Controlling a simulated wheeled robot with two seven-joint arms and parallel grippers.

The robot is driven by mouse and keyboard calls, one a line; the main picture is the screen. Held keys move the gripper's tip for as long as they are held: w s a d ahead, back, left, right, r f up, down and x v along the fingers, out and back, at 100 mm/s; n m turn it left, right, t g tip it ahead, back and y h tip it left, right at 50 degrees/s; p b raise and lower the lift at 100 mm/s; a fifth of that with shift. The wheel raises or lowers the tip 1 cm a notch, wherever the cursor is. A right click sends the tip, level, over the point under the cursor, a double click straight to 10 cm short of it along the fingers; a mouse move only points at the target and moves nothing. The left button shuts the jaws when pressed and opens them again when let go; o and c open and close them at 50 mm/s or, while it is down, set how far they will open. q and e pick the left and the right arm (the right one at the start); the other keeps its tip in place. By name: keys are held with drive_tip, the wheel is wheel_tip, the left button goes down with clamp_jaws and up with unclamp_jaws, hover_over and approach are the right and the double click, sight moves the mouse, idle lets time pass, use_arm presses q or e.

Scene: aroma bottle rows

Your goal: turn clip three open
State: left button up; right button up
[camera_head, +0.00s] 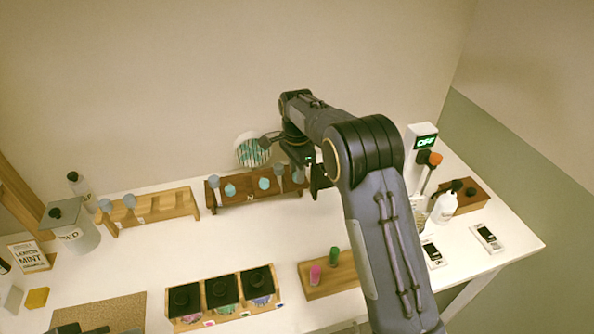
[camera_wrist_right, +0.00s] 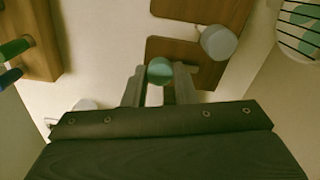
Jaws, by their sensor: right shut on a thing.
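My right gripper (camera_wrist_right: 159,84) is shut on a teal round knob (camera_wrist_right: 160,69), which sits between its two fingertips in the right wrist view. In the head view the right gripper (camera_head: 314,180) is at the right end of the dark wooden rack (camera_head: 245,199), and my arm partly hides it. The rack carries grey and teal round knobs. A grey knob (camera_wrist_right: 219,41) stands beside the gripped one in the wrist view, apart from the fingers. I cannot read which knob is clip three. My left gripper does not show.
A lighter wooden rack (camera_head: 155,210) stands to the left. A tray of black-lidded jars (camera_head: 222,293) and a small wooden block (camera_head: 325,275) with pink and green pieces are in front. A white bottle (camera_head: 444,207) stands at right. A round striped disc (camera_head: 253,149) is on the wall.

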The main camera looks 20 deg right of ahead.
drive_tip(key=shift+r, duration=0.1)
drive_tip(key=o, duration=1)
wheel_tip(320, 180, up, 7)
drive_tip(key=shift+f+b, duration=0.1)
drive_tip(key=shift+b, duration=0.5)
drive_tip(key=shift+r, duration=0.5)
